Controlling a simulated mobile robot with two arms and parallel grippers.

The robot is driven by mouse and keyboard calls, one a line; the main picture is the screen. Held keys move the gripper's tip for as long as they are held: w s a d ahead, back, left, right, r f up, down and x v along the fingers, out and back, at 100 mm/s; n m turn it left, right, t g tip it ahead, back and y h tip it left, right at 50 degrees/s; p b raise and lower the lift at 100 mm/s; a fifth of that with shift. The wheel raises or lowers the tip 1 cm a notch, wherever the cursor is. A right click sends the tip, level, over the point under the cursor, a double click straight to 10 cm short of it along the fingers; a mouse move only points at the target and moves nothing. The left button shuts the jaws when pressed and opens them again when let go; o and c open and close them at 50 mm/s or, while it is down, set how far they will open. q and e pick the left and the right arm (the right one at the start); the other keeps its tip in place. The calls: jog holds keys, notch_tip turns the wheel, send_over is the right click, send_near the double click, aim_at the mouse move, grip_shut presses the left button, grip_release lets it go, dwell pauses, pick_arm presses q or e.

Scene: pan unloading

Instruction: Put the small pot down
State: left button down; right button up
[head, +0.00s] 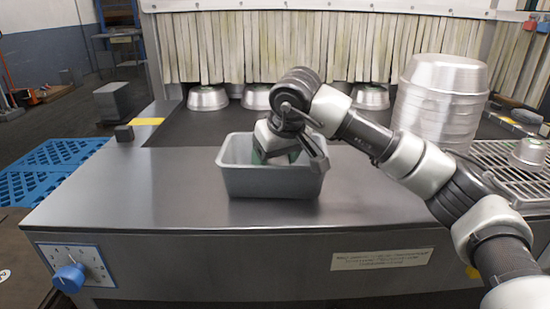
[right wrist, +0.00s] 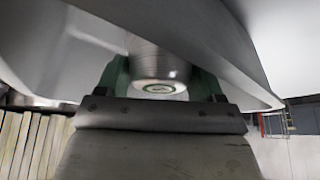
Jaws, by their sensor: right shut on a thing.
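My right gripper (head: 262,157) reaches down into a grey rectangular bin (head: 268,184) on the steel table. In the right wrist view its green fingers (right wrist: 160,80) are shut on a small metal pot (right wrist: 158,66), whose round end with a green-ringed mark faces the camera. The bin's walls (right wrist: 225,50) surround the pot in that view. In the head view the held pot is hidden by the gripper and the bin wall. I cannot tell whether it touches the bin floor. My left gripper is not in view.
Several upturned pots (head: 208,97) stand along the strip curtain (head: 270,48). Another small pot (head: 529,153) sits on a wire rack (head: 515,180). The steel table (head: 120,190) is clear left of the bin.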

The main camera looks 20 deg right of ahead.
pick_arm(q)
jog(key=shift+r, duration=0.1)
pick_arm(e)
jog(key=o, duration=0.9)
jog(key=shift+s+r, duration=0.1)
jog(key=shift+r, duration=0.2)
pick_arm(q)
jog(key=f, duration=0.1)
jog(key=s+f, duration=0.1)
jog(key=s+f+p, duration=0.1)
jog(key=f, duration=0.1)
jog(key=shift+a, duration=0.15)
pick_arm(e)
jog(key=v, duration=1.1)
jog(key=shift+s+d+r, duration=0.1)
jog(key=shift+s+r, duration=0.05)
jog(key=shift+r, duration=0.05)
